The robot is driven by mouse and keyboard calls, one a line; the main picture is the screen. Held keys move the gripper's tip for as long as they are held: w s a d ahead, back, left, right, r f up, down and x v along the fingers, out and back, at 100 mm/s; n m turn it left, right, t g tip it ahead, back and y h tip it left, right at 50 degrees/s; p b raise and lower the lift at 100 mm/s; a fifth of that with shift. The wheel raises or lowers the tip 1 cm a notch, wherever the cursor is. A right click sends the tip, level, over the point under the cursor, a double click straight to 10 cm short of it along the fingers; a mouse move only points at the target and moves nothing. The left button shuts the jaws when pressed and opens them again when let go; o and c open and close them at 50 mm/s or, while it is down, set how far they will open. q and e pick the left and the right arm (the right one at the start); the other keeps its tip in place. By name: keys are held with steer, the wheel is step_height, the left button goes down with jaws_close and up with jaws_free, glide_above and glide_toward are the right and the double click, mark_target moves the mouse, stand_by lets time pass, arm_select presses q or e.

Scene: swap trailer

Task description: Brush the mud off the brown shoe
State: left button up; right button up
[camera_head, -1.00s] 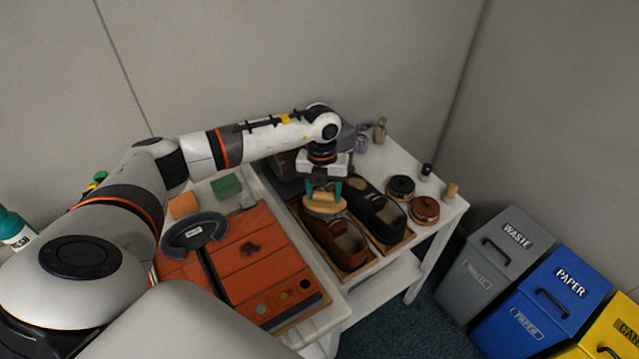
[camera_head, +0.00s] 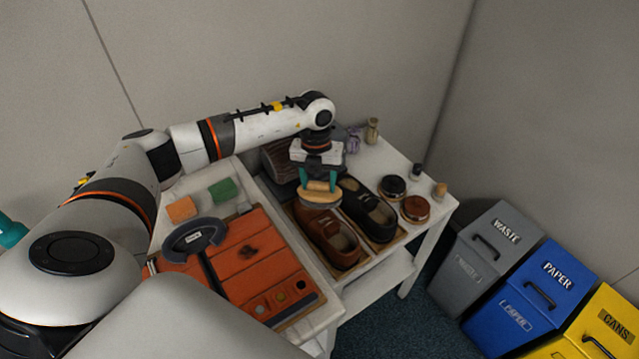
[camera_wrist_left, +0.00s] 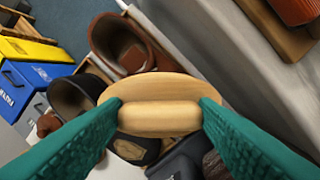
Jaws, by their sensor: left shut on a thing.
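The brown shoe (camera_head: 331,241) lies on a wooden tray on the white table, beside a black shoe (camera_head: 368,208). My left gripper (camera_head: 319,185) is shut on a wooden-handled brush (camera_head: 320,197) and holds it over the toe end of the brown shoe. I cannot tell whether the bristles touch the shoe. In the left wrist view the brush (camera_wrist_left: 160,104) sits between the teal fingers and hides the toe; the brown shoe's opening (camera_wrist_left: 125,47) shows beyond it. No mud can be made out.
Two round polish tins (camera_head: 415,208) and small bottles stand right of the shoes. Waste (camera_head: 490,250), paper and cans bins stand on the floor at right.

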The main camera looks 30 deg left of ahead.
mark_target(318, 183)
arm_select(q)
steer(key=shift+a+r, duration=0.15)
steer(key=shift+r, duration=0.05)
steer(key=shift+w+a+r+p, duration=0.15)
steer(key=shift+r+p, duration=0.85)
steer(key=shift+r, duration=0.55)
